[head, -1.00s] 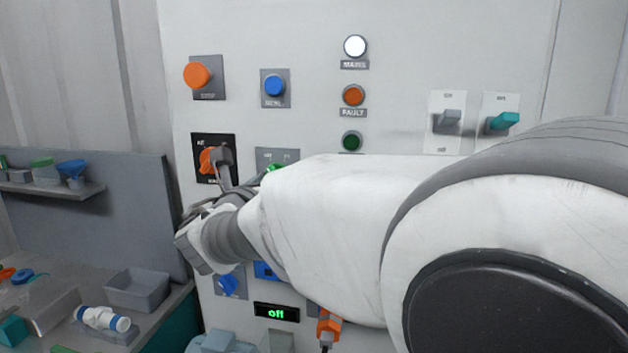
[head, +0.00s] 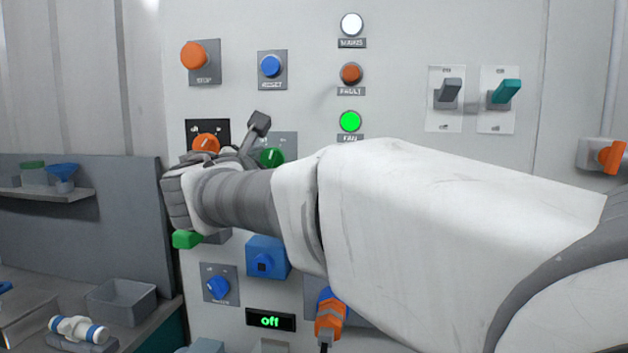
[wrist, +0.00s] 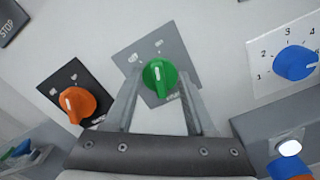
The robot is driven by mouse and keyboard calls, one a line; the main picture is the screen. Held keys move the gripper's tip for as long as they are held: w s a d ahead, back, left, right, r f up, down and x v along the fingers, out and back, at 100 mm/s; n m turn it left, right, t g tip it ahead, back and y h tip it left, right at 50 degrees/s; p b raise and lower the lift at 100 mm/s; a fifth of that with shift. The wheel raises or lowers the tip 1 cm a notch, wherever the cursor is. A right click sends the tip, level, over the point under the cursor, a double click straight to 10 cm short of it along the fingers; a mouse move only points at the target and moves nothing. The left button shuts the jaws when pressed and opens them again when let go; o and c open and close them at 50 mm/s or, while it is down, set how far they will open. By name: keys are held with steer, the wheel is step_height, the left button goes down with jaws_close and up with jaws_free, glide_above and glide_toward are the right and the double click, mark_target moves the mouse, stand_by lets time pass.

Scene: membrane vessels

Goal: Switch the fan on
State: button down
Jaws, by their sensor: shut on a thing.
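The green rotary knob (head: 272,158) sits on a grey plate on the panel; it also shows in the wrist view (wrist: 159,77), its white mark close to upright. My gripper (wrist: 160,105) has one finger on each side of this knob and is shut on it. In the head view, my gripper (head: 258,140) is partly hidden by my own wrist. The green lamp (head: 350,121) labelled FAN is lit bright.
The orange knob (wrist: 74,102) on a black plate is close left of my gripper. A blue dial (wrist: 295,62) with numbers is to the right. A display (head: 270,320) reads "off". Two toggle levers, grey (head: 450,90) and teal (head: 505,92), are at the right.

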steer(key=shift+m+b, duration=1)
steer(key=shift+m, duration=0.1)
steer(key=shift+c, duration=1.1)
jaws_free()
steer(key=shift+s, duration=0.1)
